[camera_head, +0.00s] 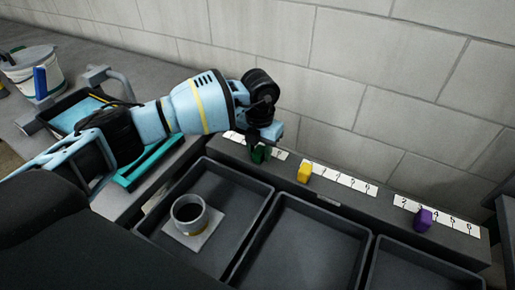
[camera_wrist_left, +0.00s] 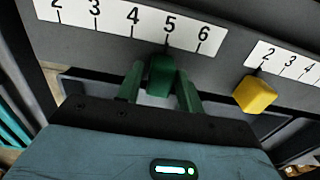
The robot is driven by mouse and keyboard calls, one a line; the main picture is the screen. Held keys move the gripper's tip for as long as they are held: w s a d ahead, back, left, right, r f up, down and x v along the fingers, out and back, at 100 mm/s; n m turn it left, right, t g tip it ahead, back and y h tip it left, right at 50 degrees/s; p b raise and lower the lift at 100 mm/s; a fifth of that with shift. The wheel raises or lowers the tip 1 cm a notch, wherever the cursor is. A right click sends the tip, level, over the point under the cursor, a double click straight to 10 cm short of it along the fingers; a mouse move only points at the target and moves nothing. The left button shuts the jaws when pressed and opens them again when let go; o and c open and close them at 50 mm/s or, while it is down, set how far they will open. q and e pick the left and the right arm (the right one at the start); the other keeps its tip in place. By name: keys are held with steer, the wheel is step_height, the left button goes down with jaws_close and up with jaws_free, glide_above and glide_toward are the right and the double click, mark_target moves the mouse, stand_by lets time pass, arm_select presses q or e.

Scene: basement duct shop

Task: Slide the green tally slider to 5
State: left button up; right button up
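The green tally slider (camera_wrist_left: 161,76) sits on its rail below the left number strip (camera_wrist_left: 133,20). In the left wrist view its block stands under the 5 mark, or very slightly left of it. My left gripper (camera_wrist_left: 161,82) has one green finger on each side of the slider, with a narrow gap showing beside the block, so it looks open around it. In the head view my left gripper (camera_head: 260,150) is over the green slider (camera_head: 258,155) and covers much of its strip. My right gripper is not in view.
A yellow slider (camera_head: 304,172) and a purple slider (camera_head: 423,220) sit along the same ledge, each with its own number strip. Dark trays fill the front; one holds a grey ring-shaped part (camera_head: 189,214). A block wall (camera_head: 400,60) stands behind. A bucket (camera_head: 33,71) is far left.

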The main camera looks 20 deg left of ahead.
mark_target(259, 149)
arm_select(q)
steer(key=shift+o, duration=0.8)
steer(key=shift+r, duration=3.95)
